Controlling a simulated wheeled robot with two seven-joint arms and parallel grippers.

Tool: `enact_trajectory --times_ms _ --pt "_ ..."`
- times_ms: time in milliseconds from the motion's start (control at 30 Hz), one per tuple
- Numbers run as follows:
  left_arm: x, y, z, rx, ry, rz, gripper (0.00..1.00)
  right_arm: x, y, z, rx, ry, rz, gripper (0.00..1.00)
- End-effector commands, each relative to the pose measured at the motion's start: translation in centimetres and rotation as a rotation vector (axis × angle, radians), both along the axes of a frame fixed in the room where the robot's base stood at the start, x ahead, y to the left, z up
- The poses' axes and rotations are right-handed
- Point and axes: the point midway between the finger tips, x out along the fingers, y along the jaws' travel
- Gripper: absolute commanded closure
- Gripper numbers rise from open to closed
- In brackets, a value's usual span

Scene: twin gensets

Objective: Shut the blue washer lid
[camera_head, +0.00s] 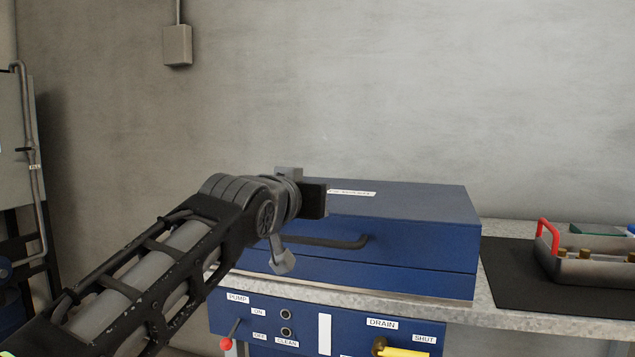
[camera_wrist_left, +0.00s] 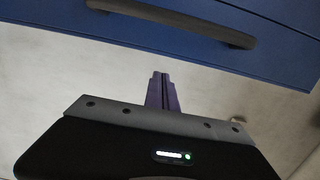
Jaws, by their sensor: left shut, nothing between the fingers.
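The blue washer (camera_head: 440,279) sits on the grey bench. Its blue lid (camera_head: 410,205) lies level on the body, with only a thin seam showing between them. A dark bar handle (camera_head: 345,242) runs across the lid's front. My left arm reaches in front of the washer's left part and hides that corner. In the left wrist view my left gripper (camera_wrist_left: 162,91) is shut and empty, its fingers pointing towards the blue front (camera_wrist_left: 270,32) and apart from the handle (camera_wrist_left: 175,20) in the picture. The fingertips cannot be made out in the head view. My right gripper is not in view.
Below the bench is a blue panel (camera_head: 305,346) with a red-tipped lever (camera_head: 227,342) and a yellow drain handle (camera_head: 405,352). At right, a grey part with a red handle (camera_head: 543,232) stands on a black mat (camera_head: 510,284).

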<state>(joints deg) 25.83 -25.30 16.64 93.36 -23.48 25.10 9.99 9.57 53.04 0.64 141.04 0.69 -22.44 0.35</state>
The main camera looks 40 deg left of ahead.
Motion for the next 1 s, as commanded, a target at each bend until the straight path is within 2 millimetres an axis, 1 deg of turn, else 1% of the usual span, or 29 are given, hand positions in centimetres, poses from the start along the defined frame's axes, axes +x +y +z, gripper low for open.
enact_trajectory --times_ms 33,67,100,300,433,600,1000 --pt "-0.1 0.1 2.3 0.003 -0.013 -0.002 1.0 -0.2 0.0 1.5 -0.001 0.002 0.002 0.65" --pt "-1.1 -0.4 1.2 0.006 -0.013 -0.001 1.0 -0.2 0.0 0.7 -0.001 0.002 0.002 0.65" --pt "-2.1 -0.7 0.7 0.006 -0.015 -0.002 1.0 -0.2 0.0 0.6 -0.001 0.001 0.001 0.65" --pt "-6.3 -2.2 -0.6 0.008 -0.018 -0.001 1.0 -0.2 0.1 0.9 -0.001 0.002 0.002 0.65" --pt "-8.1 -2.8 -1.3 0.008 -0.018 -0.003 1.0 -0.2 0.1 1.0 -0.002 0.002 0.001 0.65" --pt "-9.1 -3.2 -1.7 0.007 -0.019 -0.002 1.0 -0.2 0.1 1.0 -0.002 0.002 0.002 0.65" --pt "-9.1 -3.2 -1.7 0.007 -0.019 -0.003 1.0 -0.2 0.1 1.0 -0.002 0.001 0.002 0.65"
